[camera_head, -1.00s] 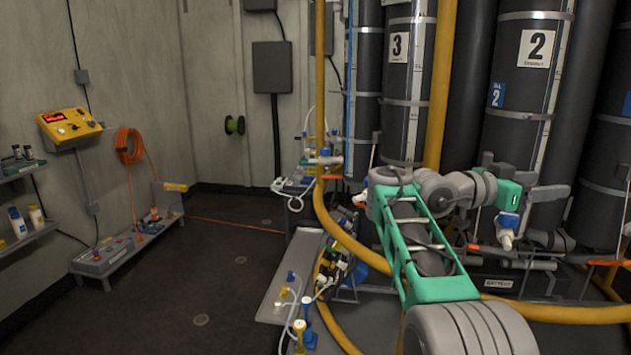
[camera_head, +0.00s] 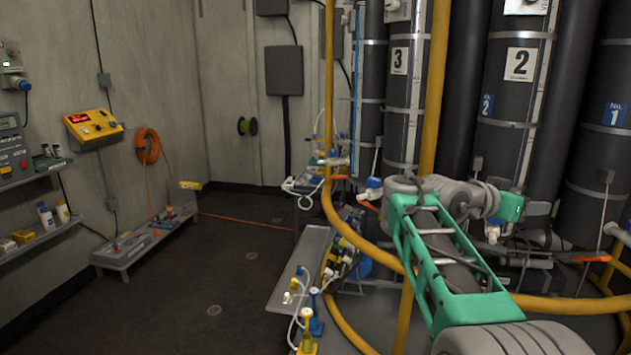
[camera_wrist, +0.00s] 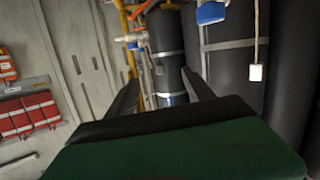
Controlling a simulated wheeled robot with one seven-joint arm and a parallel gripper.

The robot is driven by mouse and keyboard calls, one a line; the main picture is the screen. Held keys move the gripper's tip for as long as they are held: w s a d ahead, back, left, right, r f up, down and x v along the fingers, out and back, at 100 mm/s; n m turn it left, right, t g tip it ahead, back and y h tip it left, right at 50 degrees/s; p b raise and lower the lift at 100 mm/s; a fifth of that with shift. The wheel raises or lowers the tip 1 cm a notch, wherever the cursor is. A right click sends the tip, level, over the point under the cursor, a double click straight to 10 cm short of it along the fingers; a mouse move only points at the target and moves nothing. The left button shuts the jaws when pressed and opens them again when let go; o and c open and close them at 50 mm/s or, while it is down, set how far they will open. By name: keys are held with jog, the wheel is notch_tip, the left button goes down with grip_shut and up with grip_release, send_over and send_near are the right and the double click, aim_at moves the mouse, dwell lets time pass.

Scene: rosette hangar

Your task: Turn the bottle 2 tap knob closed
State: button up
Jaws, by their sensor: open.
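Bottle 2 (camera_head: 521,90), a tall dark cylinder with a white "2" label, stands right of centre in the head view. A white tap with a blue part (camera_head: 492,231) shows low in front of it, just below my gripper's green body (camera_head: 509,207); I cannot tell for sure that it is bottle 2's tap. My gripper's fingers are hidden in the head view. In the wrist view my gripper (camera_wrist: 165,88) is open, with nothing held between its dark fingers. A blue knob (camera_wrist: 211,13) shows beyond the fingers, at the top; which bottle it belongs to is unclear.
Bottle 3 (camera_head: 398,95) stands to the left and bottle 1 (camera_head: 590,150) to the right. A yellow upright pipe (camera_head: 437,90) and a yellow curved hose (camera_head: 350,228) run close to my arm. A bench (camera_head: 305,262) holds small fittings. The floor at left (camera_head: 180,290) is largely open.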

jog(key=s+a+f+n+t+y+p, duration=0.15)
jog(key=a+f+n+y+p, duration=0.3)
jog(key=a, duration=0.45)
jog(key=s+a+f+n+t+y+p, duration=0.1)
jog(key=s+a+f+n+y+p, duration=0.3)
jog(key=a, duration=0.5)
jog(key=s+a+f+n+g+y+p, duration=0.2)
jog(key=s+a+f+y, duration=0.1)
jog(key=s+a, duration=0.4)
jog(key=s+a+f+n+g+y+p, duration=0.1)
jog(key=s+a+f+n+g+y, duration=0.1)
jog(key=s+a+f, duration=0.4)
jog(key=shift+s+a+n+y+p, duration=0.4)
jog(key=shift+s+a+n+y, duration=0.3)
jog(key=shift+s, duration=0.55)
jog(key=shift+c, duration=0.5)
dwell(2.5)
